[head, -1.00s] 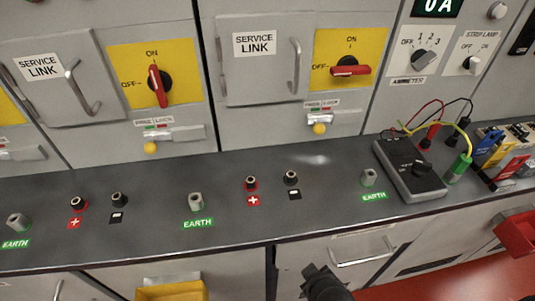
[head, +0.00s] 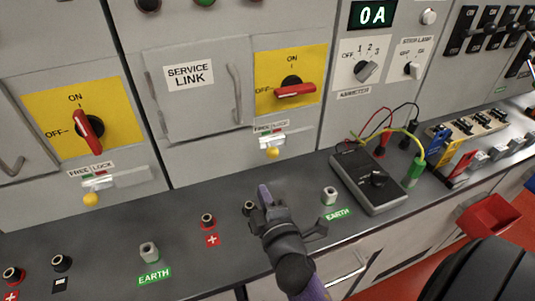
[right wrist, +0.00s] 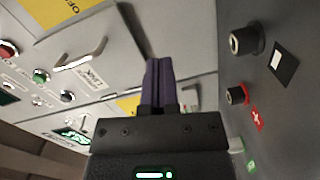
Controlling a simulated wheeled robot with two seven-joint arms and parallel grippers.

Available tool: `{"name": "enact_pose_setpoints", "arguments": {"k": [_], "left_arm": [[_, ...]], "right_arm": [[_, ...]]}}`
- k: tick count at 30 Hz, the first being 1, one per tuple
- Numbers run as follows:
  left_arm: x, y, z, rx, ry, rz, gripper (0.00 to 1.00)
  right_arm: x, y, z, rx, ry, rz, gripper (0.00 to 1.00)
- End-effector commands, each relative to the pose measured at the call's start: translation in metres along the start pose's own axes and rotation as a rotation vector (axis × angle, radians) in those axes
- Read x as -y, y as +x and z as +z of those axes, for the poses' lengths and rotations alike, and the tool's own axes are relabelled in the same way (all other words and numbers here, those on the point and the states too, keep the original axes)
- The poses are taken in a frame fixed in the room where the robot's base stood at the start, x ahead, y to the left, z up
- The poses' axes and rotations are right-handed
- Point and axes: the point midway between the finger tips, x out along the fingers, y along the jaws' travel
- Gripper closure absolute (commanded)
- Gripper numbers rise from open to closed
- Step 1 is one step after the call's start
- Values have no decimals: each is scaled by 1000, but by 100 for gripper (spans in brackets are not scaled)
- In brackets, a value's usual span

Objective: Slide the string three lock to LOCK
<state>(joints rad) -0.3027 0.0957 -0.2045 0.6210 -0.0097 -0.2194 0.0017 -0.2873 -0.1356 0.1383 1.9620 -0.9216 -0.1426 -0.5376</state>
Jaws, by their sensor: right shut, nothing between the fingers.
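The rightmost lock in the head view is a pale metal slide (head: 258,143) with a yellow knob (head: 272,153). It sits under a FREE/LOCK label (head: 271,128), and its knob hangs toward the left-middle of the label. Above it, a red switch handle (head: 295,90) on a yellow plate lies roughly horizontal. My right gripper (head: 264,192) is over the dark counter, below and apart from the yellow knob. Its purple fingers (right wrist: 161,82) are shut and empty in the right wrist view. The gripper hides part of a counter socket. My left gripper is not in view.
A dark meter (head: 370,182) with leads stands on the counter right of my gripper. A SERVICE LINK door (head: 195,105) with a handle is left of the switch.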

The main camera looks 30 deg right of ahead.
Motion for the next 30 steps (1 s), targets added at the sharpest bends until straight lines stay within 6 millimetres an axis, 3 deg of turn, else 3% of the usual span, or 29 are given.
{"name": "enact_pose_setpoints", "arguments": {"k": [11,14,26,30], "left_arm": [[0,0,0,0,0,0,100],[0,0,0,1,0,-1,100],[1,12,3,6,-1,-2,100],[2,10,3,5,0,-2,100]], "right_arm": [[0,4,-1,-8,-9,5,100],[-1,18,-2,-9,-9,7,100],[0,104,-1,-5,-7,6,100],[0,107,24,-5,-10,3,100]]}}
